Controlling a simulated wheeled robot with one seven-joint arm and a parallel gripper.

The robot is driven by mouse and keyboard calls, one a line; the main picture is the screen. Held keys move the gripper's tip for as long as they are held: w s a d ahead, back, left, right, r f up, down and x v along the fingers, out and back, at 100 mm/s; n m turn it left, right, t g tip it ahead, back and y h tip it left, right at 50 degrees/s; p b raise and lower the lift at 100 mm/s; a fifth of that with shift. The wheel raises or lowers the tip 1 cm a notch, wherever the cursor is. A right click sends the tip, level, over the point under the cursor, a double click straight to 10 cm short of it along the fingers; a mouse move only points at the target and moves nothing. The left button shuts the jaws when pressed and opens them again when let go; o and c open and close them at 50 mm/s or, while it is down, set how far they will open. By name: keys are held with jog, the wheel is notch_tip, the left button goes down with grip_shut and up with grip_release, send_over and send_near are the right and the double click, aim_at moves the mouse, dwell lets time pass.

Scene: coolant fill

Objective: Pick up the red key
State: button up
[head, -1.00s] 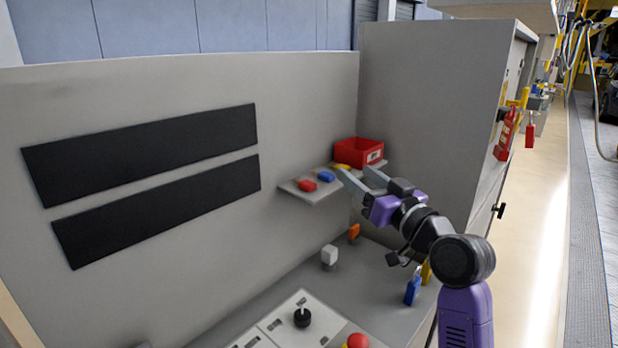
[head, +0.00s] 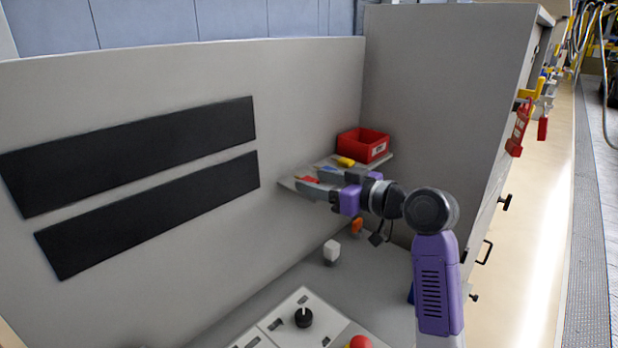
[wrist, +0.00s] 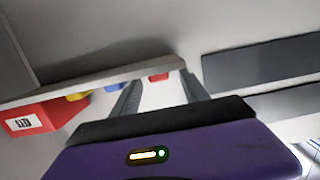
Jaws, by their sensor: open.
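The red key (head: 311,180) lies near the left end of a small wall shelf (head: 286,184). In the head view my gripper partly covers it. My gripper (head: 308,183) is open and reaches in from the right, level with the shelf. In the wrist view the red key (wrist: 158,77) shows between the two spread fingers of my gripper (wrist: 161,84), at the shelf edge. I cannot tell whether a finger touches it.
A yellow key (head: 345,161) and a red bin (head: 363,146) stand farther right on the shelf. A blue key (wrist: 113,87) is beside my left finger in the wrist view.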

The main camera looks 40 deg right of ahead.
aim_at(310, 179)
jog(key=shift+w+f, duration=0.15)
jog(key=shift+w, duration=1)
grip_shut()
notch_tip(310, 179, up, 20)
jog(key=b, duration=0.1)
jog(key=shift+b, duration=0.35)
